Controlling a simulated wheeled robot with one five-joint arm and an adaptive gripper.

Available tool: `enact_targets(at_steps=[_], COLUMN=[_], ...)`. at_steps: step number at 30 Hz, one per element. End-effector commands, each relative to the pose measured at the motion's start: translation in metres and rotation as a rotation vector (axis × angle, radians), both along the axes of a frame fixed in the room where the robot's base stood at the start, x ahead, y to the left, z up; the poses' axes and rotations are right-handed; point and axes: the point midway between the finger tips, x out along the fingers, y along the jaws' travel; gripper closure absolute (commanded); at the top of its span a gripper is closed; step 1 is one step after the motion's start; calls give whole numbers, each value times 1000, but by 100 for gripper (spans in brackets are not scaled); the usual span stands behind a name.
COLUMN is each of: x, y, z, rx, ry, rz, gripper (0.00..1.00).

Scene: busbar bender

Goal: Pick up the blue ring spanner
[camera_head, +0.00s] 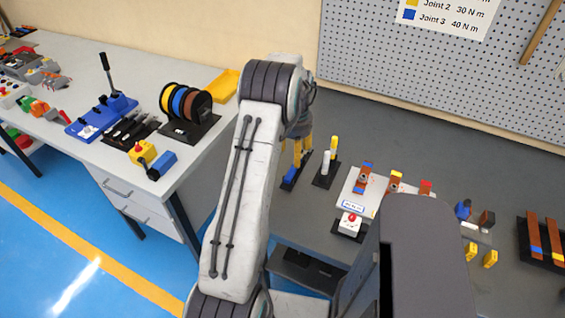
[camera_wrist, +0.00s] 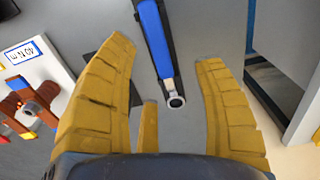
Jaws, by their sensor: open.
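The blue ring spanner (camera_wrist: 155,38) lies between my gripper's fingers in the wrist view, with its blue handle running up out of the frame and its metal ring end (camera_wrist: 176,101) towards my palm. My gripper (camera_wrist: 166,53) is open, its yellow padded fingers apart on either side of the spanner, and I see no contact. In the head view my yellow gripper (camera_head: 303,135) points down over the grey bench, mostly behind my arm. A blue part of the spanner (camera_head: 290,173) shows just below it on a dark base.
Further right is a white board (camera_head: 352,185) with busbar joints, labelled 40 N m in the wrist view (camera_wrist: 24,51). A red-button box (camera_head: 349,223) sits nearer.

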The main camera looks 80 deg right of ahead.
Motion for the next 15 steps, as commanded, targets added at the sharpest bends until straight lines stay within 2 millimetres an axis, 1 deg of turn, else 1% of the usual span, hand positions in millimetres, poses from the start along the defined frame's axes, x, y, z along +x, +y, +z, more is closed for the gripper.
enact_targets(at_steps=[8, 15], x=[-2, -6], y=[1, 6], z=[-20, -46], rx=[2, 5], ry=[0, 0], rz=[-2, -1], gripper=[38, 38])
